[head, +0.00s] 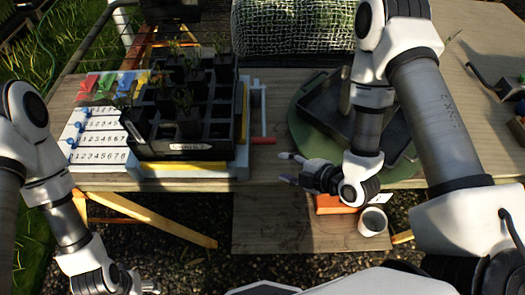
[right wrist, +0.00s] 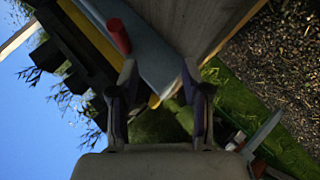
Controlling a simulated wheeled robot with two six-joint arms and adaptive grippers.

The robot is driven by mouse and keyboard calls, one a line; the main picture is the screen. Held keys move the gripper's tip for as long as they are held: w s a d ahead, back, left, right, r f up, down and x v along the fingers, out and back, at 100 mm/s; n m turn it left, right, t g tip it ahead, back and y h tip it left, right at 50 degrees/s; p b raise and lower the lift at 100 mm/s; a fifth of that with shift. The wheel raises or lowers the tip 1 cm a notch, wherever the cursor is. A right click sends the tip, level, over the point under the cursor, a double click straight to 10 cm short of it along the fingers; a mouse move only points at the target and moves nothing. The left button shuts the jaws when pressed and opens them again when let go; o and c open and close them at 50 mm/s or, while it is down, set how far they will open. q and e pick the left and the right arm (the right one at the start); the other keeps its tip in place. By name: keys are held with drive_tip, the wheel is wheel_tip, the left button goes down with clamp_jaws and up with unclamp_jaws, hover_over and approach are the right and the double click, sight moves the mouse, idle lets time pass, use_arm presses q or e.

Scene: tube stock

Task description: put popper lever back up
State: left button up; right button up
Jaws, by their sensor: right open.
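The popper (head: 243,170) is a pale board on the table under a black cell tray (head: 180,150) of seedlings. Its lever is a pale rod (head: 263,112) along the right side, ending in a red crossbar handle (head: 263,140) that looks low, near table level. In the right wrist view the red handle (right wrist: 118,36) shows beyond the fingers, up and left. My right gripper (head: 288,168) is open and empty, just right of and in front of the handle, apart from it; its fingers also show in the right wrist view (right wrist: 160,95). My left gripper (head: 145,284) is at the bottom left, its fingers unclear.
A dark tray (head: 312,112) on a green round mat (head: 300,140) stands to the right, partly behind my right arm. A white cup (head: 373,221) and an orange item (head: 335,204) sit below. Coloured labels (head: 105,86) lie left. A mesh roll (head: 290,28) stands behind.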

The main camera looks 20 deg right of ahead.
sight(270, 143)
drive_tip(key=w+n+t+b, duration=0.1)
drive_tip(key=w+d+t+y+b, duration=0.1)
drive_tip(key=w+b, duration=0.1)
drive_tip(key=w+n+t+y+b, duration=0.1)
drive_tip(key=shift+w+d+f+n+t+b, duration=0.15)
drive_tip(key=shift+w+d+n+t+b, duration=0.15)
drive_tip(key=shift+w+b, duration=0.05)
drive_tip(key=shift+w+a+r, duration=0.15)
drive_tip(key=shift+a+r, duration=0.1)
drive_tip(key=p+x, duration=0.1)
drive_tip(key=x, duration=0.6)
drive_tip(key=shift+a, duration=0.1)
use_arm(q)
wheel_tip(270, 143, down, 7)
drive_tip(key=shift+d+f, duration=0.2)
use_arm(e)
clamp_jaws()
